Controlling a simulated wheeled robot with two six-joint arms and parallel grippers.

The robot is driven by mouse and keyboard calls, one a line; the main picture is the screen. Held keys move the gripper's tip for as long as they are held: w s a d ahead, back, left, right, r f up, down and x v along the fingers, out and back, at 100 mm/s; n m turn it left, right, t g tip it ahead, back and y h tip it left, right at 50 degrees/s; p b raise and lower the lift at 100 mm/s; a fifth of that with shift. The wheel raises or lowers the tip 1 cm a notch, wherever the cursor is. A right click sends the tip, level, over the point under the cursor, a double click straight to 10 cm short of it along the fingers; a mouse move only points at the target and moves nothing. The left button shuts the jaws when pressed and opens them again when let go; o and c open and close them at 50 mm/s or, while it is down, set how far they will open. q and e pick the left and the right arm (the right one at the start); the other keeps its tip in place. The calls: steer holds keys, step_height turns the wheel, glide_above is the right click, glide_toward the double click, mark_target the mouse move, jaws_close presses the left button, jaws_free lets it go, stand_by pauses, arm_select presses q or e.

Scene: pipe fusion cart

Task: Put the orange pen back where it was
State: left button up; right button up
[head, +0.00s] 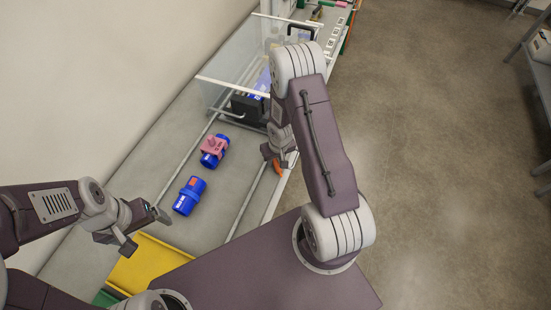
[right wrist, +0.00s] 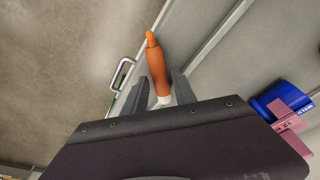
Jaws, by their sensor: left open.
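The orange pen (right wrist: 157,65) is between the fingers of my right gripper (right wrist: 160,92), which looks shut on it. Its orange end points away from the wrist and a white part lies near the finger bases. In the head view the pen (head: 277,166) shows below my right gripper (head: 279,157), at the right edge of the cart's top. My left gripper (head: 143,231) is open and empty at the left, above the near part of the cart.
A yellow tray (head: 150,262) is at the near end. A clear panel (head: 232,75) and dark equipment stand farther back.

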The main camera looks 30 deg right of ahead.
steer(key=shift+o, duration=0.2)
step_height(320, 180, up, 13)
steer(key=s+p, duration=0.2)
steer(key=p, duration=0.7)
steer(key=shift+s+r, duration=0.15)
steer(key=shift+s, duration=0.05)
